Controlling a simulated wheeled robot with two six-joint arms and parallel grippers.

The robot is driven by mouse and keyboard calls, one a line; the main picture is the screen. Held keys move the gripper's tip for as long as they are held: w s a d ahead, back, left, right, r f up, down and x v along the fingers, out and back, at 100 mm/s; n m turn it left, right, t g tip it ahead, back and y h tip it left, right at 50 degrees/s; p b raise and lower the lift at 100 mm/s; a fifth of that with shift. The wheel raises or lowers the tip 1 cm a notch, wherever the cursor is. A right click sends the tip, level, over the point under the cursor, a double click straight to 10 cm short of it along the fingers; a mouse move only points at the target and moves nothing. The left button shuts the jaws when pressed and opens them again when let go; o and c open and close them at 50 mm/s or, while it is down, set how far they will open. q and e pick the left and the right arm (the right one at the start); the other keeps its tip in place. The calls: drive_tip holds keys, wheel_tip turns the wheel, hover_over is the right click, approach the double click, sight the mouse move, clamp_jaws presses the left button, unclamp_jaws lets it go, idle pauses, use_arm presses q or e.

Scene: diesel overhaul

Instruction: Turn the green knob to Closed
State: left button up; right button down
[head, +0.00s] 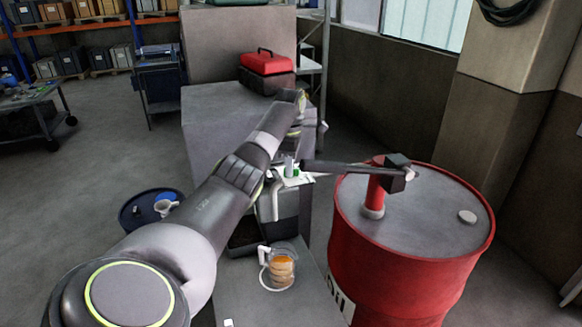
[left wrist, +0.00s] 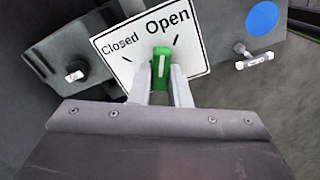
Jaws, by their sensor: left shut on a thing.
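The green knob (left wrist: 162,66) sits on a white sign plate (left wrist: 198,58) printed "Closed" on the left and "Open" on the right. The white line on the knob points up in the left wrist view, between the two tick marks and nearer the Open one. My left gripper (left wrist: 161,88) is shut on the knob, with one pale finger on each side. In the head view, my left gripper (head: 289,167) is at the small plate, with a bit of green (head: 296,172) beside it. My right gripper is not in view.
A red drum (head: 400,260) with a hand pump (head: 375,190) stands to the right of the plate. A jug of amber liquid (head: 281,268) stands on a grey surface in front. A red toolbox (head: 266,64) is behind. A blue drum (head: 140,212) stands at left.

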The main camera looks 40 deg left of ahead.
use_arm(q)
drive_tip(key=n, duration=0.7)
drive_tip(key=shift+a, duration=0.1)
drive_tip(key=n, duration=0.4)
drive_tip(key=shift+n, duration=0.3)
drive_tip(key=shift+w+a+r+n, duration=0.1)
drive_tip(key=shift+n, duration=0.9)
drive_tip(key=o, duration=1.5)
drive_tip(key=shift+r, duration=3.45)
